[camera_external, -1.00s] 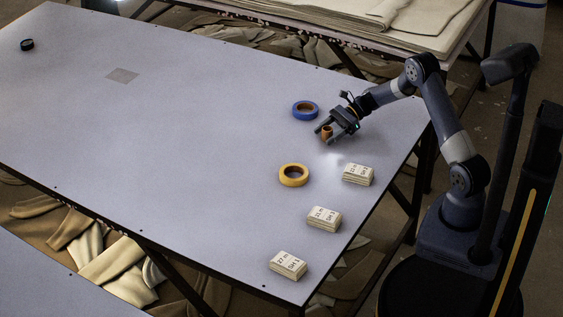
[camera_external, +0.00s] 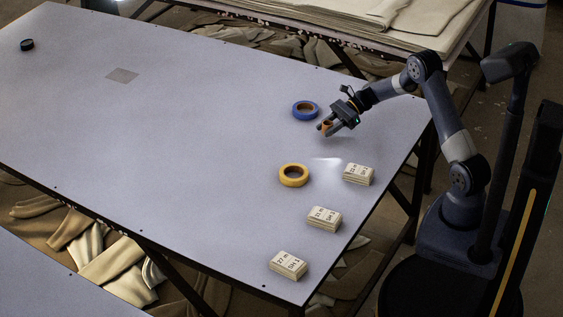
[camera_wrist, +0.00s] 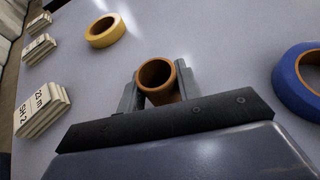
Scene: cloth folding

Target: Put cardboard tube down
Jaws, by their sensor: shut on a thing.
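The cardboard tube (camera_external: 327,127) is a short, hollow orange-brown cylinder. In the wrist view the tube (camera_wrist: 157,76) stands between the two grey fingers with its open end toward the camera. My gripper (camera_external: 328,129) is shut on it over the grey table (camera_external: 190,130), between the blue and yellow tape rolls. The gripper also shows in the wrist view (camera_wrist: 160,92). The lower part of the tube is hidden by the gripper, and I cannot tell whether it touches the table.
A blue tape roll (camera_external: 305,110) lies just beyond the gripper, and a yellow tape roll (camera_external: 293,175) lies nearer. Several labelled card stacks (camera_external: 324,219) line the right edge. A black roll (camera_external: 27,45) and a grey patch (camera_external: 122,75) are far left. The table's middle is clear.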

